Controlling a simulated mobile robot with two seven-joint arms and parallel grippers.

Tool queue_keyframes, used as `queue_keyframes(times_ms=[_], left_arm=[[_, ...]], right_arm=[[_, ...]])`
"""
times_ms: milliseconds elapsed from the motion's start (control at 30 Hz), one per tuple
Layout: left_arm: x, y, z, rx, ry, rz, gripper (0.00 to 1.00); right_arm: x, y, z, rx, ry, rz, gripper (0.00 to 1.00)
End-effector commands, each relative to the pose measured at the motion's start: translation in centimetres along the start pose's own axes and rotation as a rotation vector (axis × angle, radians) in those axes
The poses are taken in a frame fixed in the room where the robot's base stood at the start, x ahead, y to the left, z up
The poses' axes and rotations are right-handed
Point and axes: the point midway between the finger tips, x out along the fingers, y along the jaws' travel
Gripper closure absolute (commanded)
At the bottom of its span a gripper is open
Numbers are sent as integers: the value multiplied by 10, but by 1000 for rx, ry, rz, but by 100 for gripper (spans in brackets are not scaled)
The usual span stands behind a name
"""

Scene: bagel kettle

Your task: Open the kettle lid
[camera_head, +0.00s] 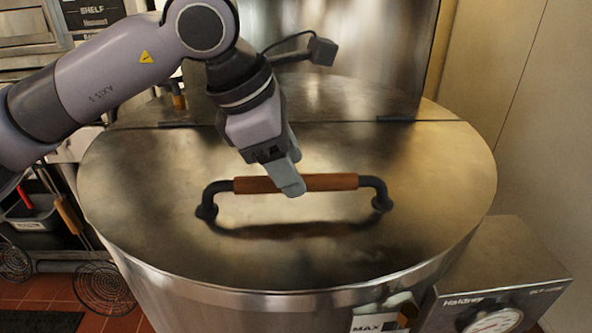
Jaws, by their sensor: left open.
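The kettle lid (400,237) is a large round steel cover lying flat and shut on the kettle (215,299). Its handle (335,182) has a brown wooden grip between two dark curved ends. My left gripper (289,188) comes down from above at the middle of the handle. Its fingers overlap the wooden grip in the picture and hide part of it. The fingers are open; whether they touch the handle cannot be told. My right gripper is not in view.
A control box with a gauge (497,318) stands at the lower right. Wire strainers (104,288) hang at the left. A steel panel (385,50) rises behind the lid, with hinges (400,119) along the lid's back edge. A wall stands at right.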

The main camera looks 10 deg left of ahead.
Motion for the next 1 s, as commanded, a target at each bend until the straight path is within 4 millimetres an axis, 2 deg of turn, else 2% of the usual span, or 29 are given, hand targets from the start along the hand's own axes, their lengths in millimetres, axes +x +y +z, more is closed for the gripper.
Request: queue_keyframes(times_ms=[100, 200, 467, 633, 1000], left_arm=[[14, 0, 0, 1, 0, -2, 47], [19, -1, 0, 1, -1, -2, 47], [21, 0, 0, 1, -1, -2, 47], [21, 0, 0, 1, -1, -2, 99], [12, 3, 4, -9, -2, -20, 100]], right_arm=[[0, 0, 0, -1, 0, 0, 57], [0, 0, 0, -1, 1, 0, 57], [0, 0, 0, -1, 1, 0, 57], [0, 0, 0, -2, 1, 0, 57], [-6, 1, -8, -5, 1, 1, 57]])
